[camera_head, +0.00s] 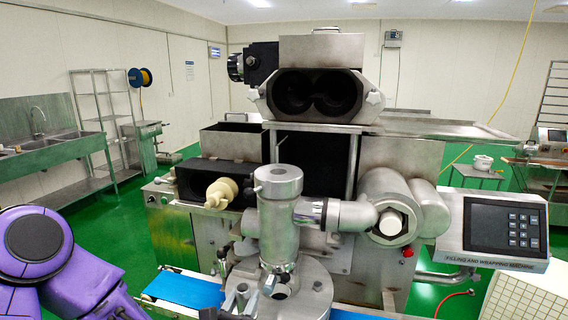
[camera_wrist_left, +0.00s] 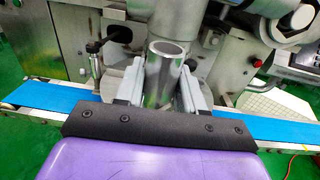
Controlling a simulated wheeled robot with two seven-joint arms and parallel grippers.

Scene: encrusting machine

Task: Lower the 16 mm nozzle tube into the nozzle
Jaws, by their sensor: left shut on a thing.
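My left gripper (camera_wrist_left: 162,92) is shut on the steel nozzle tube (camera_wrist_left: 157,84), with one grey finger on each side of it. In the left wrist view the tube stands roughly upright, its round open top facing the camera. Its lower end is hidden behind the gripper's dark front plate. The machine's upright steel cylinder (camera_head: 281,222) stands on a round steel plate (camera_head: 312,290); the cylinder is just behind the tube in the left wrist view (camera_wrist_left: 174,24). I cannot make out the nozzle's opening or whether the tube touches it. My right gripper is not in view.
A blue conveyor belt (camera_wrist_left: 55,95) runs to both sides of the gripper. A horizontal steel pipe joins the cylinder to a large drum (camera_head: 391,222) on the right. A control panel (camera_head: 502,228) stands farther right. A cream knobbed part (camera_head: 222,192) juts out left of the cylinder.

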